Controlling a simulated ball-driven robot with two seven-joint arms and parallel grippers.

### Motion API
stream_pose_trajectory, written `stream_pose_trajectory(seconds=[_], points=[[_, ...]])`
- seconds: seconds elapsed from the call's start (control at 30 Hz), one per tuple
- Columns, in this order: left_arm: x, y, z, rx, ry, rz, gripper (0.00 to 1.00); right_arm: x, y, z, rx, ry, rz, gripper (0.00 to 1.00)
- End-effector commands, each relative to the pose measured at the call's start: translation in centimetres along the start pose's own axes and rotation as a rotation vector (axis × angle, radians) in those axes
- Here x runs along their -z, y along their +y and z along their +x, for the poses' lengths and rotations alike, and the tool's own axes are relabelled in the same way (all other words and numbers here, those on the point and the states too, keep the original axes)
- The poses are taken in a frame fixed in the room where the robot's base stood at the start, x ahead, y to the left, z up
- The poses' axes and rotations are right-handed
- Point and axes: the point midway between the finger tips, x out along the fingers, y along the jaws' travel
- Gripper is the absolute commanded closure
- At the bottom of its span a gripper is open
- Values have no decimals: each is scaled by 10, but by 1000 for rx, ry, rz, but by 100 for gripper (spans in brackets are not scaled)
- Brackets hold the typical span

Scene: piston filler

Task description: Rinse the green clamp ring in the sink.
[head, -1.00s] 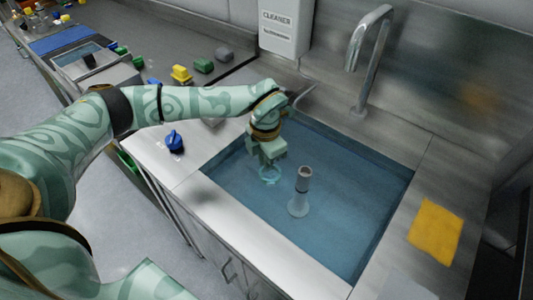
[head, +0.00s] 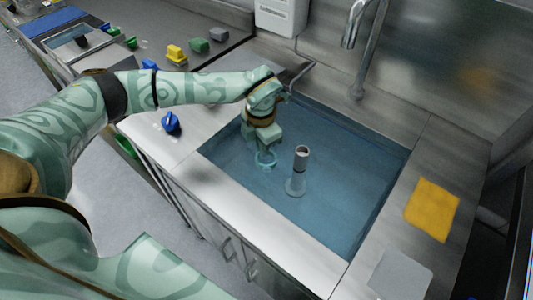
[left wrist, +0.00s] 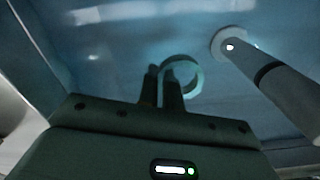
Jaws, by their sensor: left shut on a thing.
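The green clamp ring (head: 265,160) is a thin round ring, pale blue-green in the head view, down inside the water-filled sink (head: 350,155). My left gripper (head: 266,148) reaches down into the sink and is shut on the ring. In the left wrist view the ring (left wrist: 184,76) shows at the tips of the two dark fingers (left wrist: 163,85), with the blue basin behind it. I cannot tell how far the ring is above the sink floor. My right gripper is in neither view.
A grey standpipe (head: 298,172) stands upright in the sink, close to the right of the gripper. The faucet (head: 362,55) rises behind. A yellow cloth (head: 432,208) lies on the right counter. A blue knobbed part (head: 171,122) and several coloured parts are on the left counter.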

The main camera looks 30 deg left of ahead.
Motion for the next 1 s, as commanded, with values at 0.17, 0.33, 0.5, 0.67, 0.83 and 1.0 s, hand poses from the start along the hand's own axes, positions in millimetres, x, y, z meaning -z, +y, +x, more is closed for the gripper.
stream_pose_trajectory(seconds=[0.17,0.33,0.5,0.67,0.83,1.0], points=[[6,-2,-2,0,-2,0,100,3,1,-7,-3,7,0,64],[1,0,0,0,-1,0,100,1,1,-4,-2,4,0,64],[-9,3,1,-1,-1,-1,100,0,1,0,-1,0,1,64],[-17,5,0,0,-1,0,100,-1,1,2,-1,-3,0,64],[-18,6,0,0,-1,0,100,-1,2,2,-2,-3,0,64],[-17,5,-1,0,-1,0,100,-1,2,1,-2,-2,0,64]])
